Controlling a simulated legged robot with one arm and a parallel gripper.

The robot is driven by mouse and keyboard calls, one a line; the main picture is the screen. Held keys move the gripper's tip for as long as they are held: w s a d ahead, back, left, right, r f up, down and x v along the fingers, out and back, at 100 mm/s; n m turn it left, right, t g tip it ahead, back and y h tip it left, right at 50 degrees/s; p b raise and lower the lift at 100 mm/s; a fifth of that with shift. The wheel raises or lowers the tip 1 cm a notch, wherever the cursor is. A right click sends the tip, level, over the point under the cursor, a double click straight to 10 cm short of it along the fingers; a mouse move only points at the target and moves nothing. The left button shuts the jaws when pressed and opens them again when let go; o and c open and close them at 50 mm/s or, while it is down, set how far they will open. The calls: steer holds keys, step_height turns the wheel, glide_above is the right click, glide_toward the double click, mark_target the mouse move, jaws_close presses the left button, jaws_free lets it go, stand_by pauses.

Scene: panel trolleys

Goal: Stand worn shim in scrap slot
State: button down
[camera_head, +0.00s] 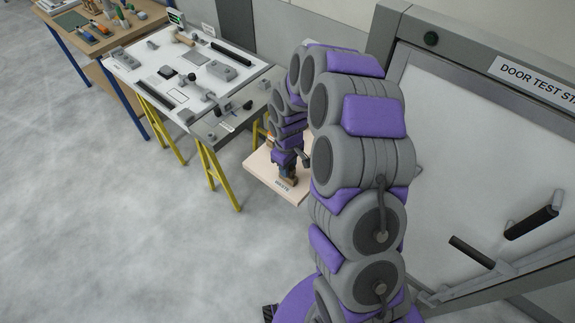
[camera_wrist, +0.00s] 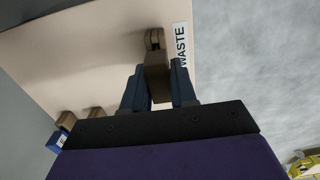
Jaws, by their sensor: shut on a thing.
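My gripper (camera_wrist: 158,70) shows two dark blue fingers shut on a brown block-like piece, which I take for the worn shim (camera_wrist: 157,85). Its far end meets or overlaps a small brown holder (camera_wrist: 153,39) beside the WASTE label (camera_wrist: 181,45). I cannot tell whether the shim is inside the holder's slot or only in front of it. In the head view my gripper (camera_head: 287,172) is low over the pale board (camera_head: 258,168) near the WASTE lettering (camera_head: 282,186); the shim is too small to make out there.
More brown holders (camera_wrist: 95,113) and a blue label (camera_wrist: 58,138) sit at the board's other end. A white table (camera_head: 130,62) with tools and parts stands left of the board. A grey door test stand (camera_head: 470,120) with black handles is at the right. Open floor lies at left.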

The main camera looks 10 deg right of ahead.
steer(key=shift+f, duration=0.45)
steer(key=c, duration=0.8)
jaws_free()
steer(key=shift+w+r+p, duration=0.1)
steer(key=shift+r+p, duration=1)
steer(key=shift+r, duration=2.95)
